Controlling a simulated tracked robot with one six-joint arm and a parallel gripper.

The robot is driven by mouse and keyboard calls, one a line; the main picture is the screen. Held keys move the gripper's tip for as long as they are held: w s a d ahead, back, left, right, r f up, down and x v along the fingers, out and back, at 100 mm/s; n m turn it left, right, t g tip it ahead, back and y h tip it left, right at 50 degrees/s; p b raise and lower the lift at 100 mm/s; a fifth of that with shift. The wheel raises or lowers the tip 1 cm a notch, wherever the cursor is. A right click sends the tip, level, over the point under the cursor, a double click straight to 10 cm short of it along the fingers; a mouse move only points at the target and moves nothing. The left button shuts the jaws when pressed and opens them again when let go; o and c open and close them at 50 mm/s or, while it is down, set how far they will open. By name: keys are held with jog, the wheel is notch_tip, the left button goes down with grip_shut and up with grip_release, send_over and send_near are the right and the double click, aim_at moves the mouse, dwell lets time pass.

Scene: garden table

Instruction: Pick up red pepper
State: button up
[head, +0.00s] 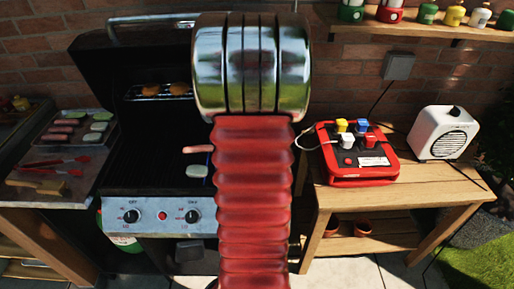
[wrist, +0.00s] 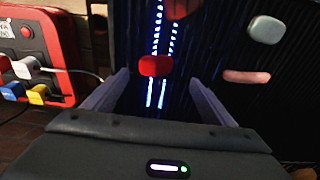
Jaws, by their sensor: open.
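In the wrist view, a small rounded red piece (wrist: 155,66), which looks like the red pepper, lies on the dark ribbed grill (wrist: 215,70). My gripper (wrist: 158,78) is open, with one finger on each side of the red piece in the picture. I see no contact, and I cannot tell how far above the grill the fingers are. In the head view my own arm covers the middle of the grill (head: 160,170), so the red piece and my gripper are hidden there.
A sausage (wrist: 247,77) and a pale slice (wrist: 266,29) lie right of my gripper in the wrist view. A darker reddish piece (wrist: 177,8) is at the top edge. A red power box (head: 356,165) and white speaker (head: 442,132) stand on the right table.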

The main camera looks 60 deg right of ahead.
jog(key=shift+d+f, duration=0.15)
jog(key=shift+f, duration=1)
jog(key=shift+s+d+f, duration=0.1)
jog(key=shift+d+f, duration=0.15)
jog(key=shift+f, duration=1.05)
jog(key=shift+d+f, duration=0.2)
jog(key=shift+f, duration=1.05)
jog(key=c, duration=1.2)
jog(key=shift+c, duration=0.2)
